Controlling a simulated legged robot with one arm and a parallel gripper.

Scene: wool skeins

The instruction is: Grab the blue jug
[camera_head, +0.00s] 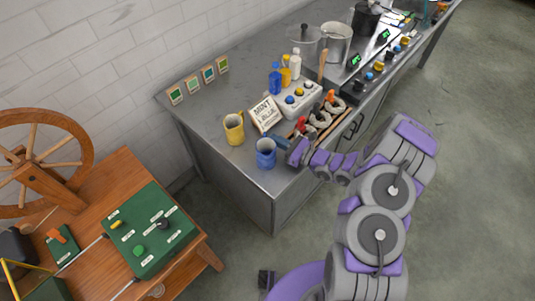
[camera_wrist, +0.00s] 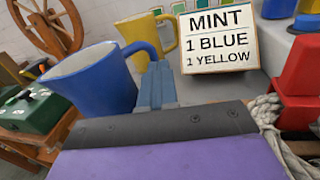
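The blue jug (camera_head: 265,153) stands upright near the front corner of the grey counter. In the wrist view the blue jug (camera_wrist: 92,82) fills the left side, its handle facing right. My gripper (camera_head: 277,142) is right beside the jug, on its handle side. In the wrist view the narrow blue-grey fingers of my gripper (camera_wrist: 155,82) lie close together, their tips overlapping the lower handle. I cannot tell whether they grip the handle or are just in front of it.
A yellow jug (camera_head: 233,129) stands behind the blue one. A sign (camera_head: 265,113) reads MINT, 1 BLUE, 1 YELLOW. A white button box (camera_head: 298,98), bottles and rope-wrapped items crowd the counter behind my gripper. A wooden table (camera_head: 100,200) with a green panel stands left, across a gap.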

